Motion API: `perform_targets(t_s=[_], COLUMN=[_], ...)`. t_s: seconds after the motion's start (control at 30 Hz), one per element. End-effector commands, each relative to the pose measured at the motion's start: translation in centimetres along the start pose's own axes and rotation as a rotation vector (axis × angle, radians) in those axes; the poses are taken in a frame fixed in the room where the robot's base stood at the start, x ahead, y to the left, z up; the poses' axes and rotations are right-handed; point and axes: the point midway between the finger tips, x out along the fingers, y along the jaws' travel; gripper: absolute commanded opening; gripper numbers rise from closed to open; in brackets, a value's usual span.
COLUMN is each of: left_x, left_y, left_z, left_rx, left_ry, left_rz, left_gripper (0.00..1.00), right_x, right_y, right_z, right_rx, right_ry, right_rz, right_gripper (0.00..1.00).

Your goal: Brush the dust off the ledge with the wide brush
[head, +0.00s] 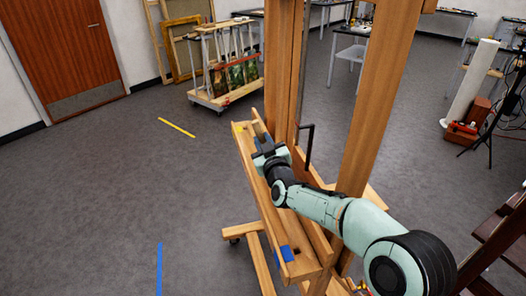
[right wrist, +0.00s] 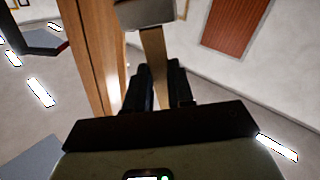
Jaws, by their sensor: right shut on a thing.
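The wooden easel's ledge (head: 253,178) runs from a yellow mark (head: 238,127) at its far end to a blue mark (head: 286,253) at its near end. My right gripper (head: 262,145) is over the far part of the ledge. In the right wrist view my right gripper (right wrist: 160,88) is shut on the wooden handle (right wrist: 153,60) of the wide brush. Its broad metal band (right wrist: 143,14) shows at the top edge; the bristles are out of frame. I cannot tell whether the brush touches the ledge. I cannot make out dust. My left gripper is not in view.
A cart with paintings (head: 225,75) stands behind, near the door (head: 70,48). A dark wooden frame (head: 500,245) is at the right.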

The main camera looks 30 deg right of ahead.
Motion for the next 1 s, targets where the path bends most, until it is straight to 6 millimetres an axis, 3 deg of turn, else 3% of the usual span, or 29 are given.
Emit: perform_targets(t_s=[0.27,0.8,1.0], left_x=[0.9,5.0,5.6], left_y=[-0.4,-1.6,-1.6], left_z=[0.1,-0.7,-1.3], left_rx=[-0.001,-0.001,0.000], left_ry=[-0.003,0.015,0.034], left_rz=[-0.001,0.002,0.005], left_gripper=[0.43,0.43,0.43], right_x=[-0.1,-0.2,-0.2], right_y=[-0.4,-2.3,-2.6], right_z=[1.3,7.3,8.3], right_rx=[0.000,0.000,0.000], right_ry=[0.001,0.001,0.001], right_rz=[0.000,0.000,0.000], right_gripper=[0.00,0.00,0.00])
